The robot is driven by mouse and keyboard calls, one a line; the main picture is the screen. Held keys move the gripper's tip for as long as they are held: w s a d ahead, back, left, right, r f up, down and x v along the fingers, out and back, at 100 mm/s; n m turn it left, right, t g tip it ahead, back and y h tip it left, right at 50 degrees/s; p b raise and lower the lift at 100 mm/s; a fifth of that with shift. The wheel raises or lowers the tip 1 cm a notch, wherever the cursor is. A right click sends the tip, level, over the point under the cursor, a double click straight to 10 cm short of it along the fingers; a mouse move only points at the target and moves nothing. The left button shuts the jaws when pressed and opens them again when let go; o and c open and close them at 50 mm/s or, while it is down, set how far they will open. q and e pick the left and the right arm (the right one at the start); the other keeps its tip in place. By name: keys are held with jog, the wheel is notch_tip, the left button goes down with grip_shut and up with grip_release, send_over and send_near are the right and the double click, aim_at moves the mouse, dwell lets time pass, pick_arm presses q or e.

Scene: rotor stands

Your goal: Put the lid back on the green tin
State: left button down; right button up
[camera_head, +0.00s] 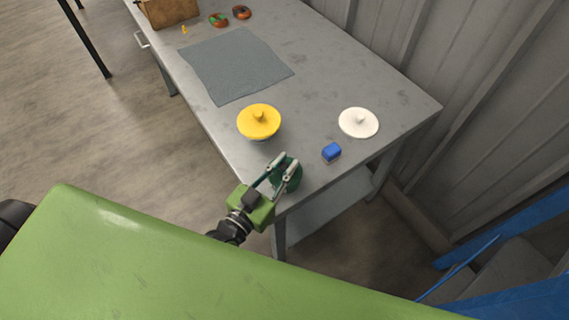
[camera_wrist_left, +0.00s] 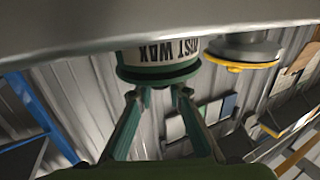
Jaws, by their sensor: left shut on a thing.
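The green tin (camera_wrist_left: 160,50) has a pale label with dark lettering and stands at the table's near corner. The wrist view shows it upside down. The dark green lid (camera_wrist_left: 158,75) is at the tin's mouth, knob outward; it also shows in the head view (camera_head: 287,182), partly behind my fingers. My left gripper (camera_head: 288,163) is over the tin, and its fingertips (camera_wrist_left: 158,94) are shut on the lid's knob. Lid and tin look lined up, but I cannot tell whether the lid is fully seated. My right gripper is in neither view.
A yellow-lidded tin (camera_head: 258,122) stands behind the green one. A blue block (camera_head: 331,152) and a white lid-like disc with a knob (camera_head: 358,123) are to the right. A grey mat (camera_head: 236,66) lies farther back, with a brown box (camera_head: 168,12) beyond.

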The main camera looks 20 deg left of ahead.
pick_arm(q)
jog(key=shift+f, duration=0.2)
jog(key=c, duration=1.9)
grip_release()
jog(key=shift+r, duration=0.4)
jog(key=v, duration=1)
jog(key=shift+s+f+b, duration=0.1)
jog(key=shift+s+b, duration=0.2)
jog(key=shift+b, duration=0.1)
jog(key=shift+s+a, duration=0.25)
jog(key=shift+s, duration=0.45)
